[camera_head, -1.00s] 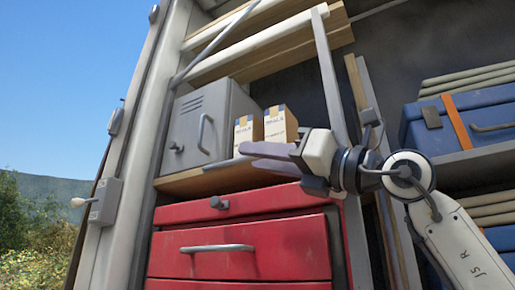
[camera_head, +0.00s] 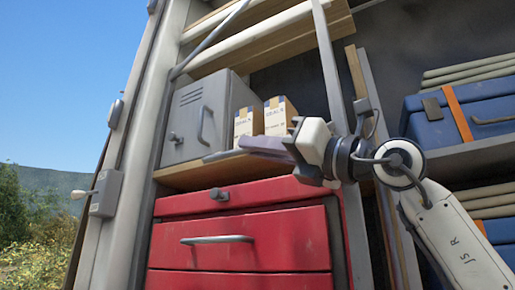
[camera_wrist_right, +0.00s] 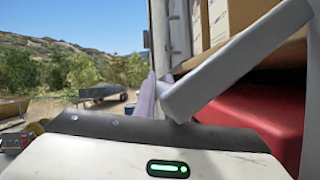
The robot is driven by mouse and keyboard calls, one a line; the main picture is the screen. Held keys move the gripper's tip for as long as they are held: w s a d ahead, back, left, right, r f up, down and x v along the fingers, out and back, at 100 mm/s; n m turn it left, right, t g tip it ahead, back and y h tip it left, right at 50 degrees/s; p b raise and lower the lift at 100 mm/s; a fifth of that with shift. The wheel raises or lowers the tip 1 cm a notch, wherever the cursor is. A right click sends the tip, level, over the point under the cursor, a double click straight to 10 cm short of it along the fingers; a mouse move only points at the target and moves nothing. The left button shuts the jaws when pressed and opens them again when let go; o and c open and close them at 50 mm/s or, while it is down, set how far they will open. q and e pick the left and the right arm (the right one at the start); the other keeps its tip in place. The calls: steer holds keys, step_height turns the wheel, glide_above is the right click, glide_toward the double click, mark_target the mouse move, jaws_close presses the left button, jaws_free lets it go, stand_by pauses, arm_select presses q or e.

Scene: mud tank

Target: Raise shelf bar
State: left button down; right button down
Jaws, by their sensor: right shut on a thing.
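The shelf bar (camera_head: 222,155) is a grey bar running along the front edge of the wooden shelf, just above the red drawers. My right gripper (camera_head: 262,146) comes in from the right and is shut on the bar at the shelf front. Its purple-grey fingers hide part of the bar. In the right wrist view the bar (camera_wrist_right: 235,62) crosses diagonally as a thick grey piece, with a purplish finger (camera_wrist_right: 146,98) beside its lower end. My left gripper is not in view.
A grey metal locker (camera_head: 205,115) and two small cartons (camera_head: 263,117) stand on the shelf behind the bar. Below is a red drawer cabinet (camera_head: 240,240). A grey upright post (camera_head: 329,80) stands behind my right wrist. A blue case (camera_head: 440,125) lies on the right shelf.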

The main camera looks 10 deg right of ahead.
steer(key=shift+s+a+r+m+t+h+b, duration=0.1)
steer(key=shift+s+r+m+t+h+b, duration=0.15)
steer(key=shift+m, duration=0.35)
steer(key=shift+a+r+m+t+h+b, duration=0.15)
steer(key=shift+m+h+b, duration=0.15)
steer(key=shift+m, duration=0.3)
steer(key=shift+s+r+m+t+h, duration=0.1)
steer(key=shift+r+m+t+h, duration=0.3)
steer(key=shift+m, duration=0.75)
steer(key=shift+s+r+m+t+h, duration=0.1)
steer(key=shift+r+m+h, duration=0.45)
steer(key=shift+m, duration=0.65)
steer(key=shift+r+m+t+h, duration=0.2)
steer(key=shift+r+m+h, duration=0.3)
steer(key=shift+m, duration=0.65)
steer(key=c, duration=1.8)
jaws_free()
steer(key=shift+b, duration=0.3)
